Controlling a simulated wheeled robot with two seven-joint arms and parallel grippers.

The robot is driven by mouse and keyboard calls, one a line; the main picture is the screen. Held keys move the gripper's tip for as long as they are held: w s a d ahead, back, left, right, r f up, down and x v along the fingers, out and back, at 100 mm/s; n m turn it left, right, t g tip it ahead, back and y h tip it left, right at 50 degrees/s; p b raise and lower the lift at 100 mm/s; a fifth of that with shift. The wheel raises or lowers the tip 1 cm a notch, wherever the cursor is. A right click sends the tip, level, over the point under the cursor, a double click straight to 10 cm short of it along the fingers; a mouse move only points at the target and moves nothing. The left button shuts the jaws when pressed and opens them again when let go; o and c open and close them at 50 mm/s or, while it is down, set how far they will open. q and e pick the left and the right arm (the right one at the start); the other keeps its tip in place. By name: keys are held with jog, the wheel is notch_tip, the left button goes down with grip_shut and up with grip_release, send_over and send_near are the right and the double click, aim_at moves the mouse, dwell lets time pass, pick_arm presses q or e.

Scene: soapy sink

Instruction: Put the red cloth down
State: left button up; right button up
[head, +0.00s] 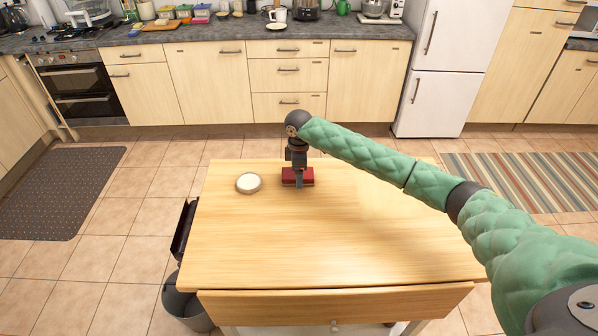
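The red cloth (289,178) is a small, flat, dark-red block near the far edge of the wooden table (300,245). My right gripper (299,184) points down at it, with its fingers over the middle of the cloth and hiding part of it. The cloth looks to be at the table surface, but I cannot tell whether it rests on it or hangs just above. The gap between the fingers is too small to see, so their grip is unclear. My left gripper is out of the picture.
A round dish with a pale top (249,183) stands on the table, left of the cloth. The table's middle and front are clear. A dark bin (187,305) stands at the table's left side. Counters, an oven (80,92) and a white fridge (440,75) line the back.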

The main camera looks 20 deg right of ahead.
jog(key=shift+r, duration=0.25)
pick_arm(q)
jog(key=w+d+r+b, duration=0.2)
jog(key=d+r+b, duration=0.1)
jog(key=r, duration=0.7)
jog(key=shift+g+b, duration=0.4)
jog(key=shift+b, duration=0.35)
pick_arm(e)
notch_tip(320, 180, up, 12)
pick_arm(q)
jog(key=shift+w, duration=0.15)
pick_arm(e)
jog(key=shift+f, duration=0.1)
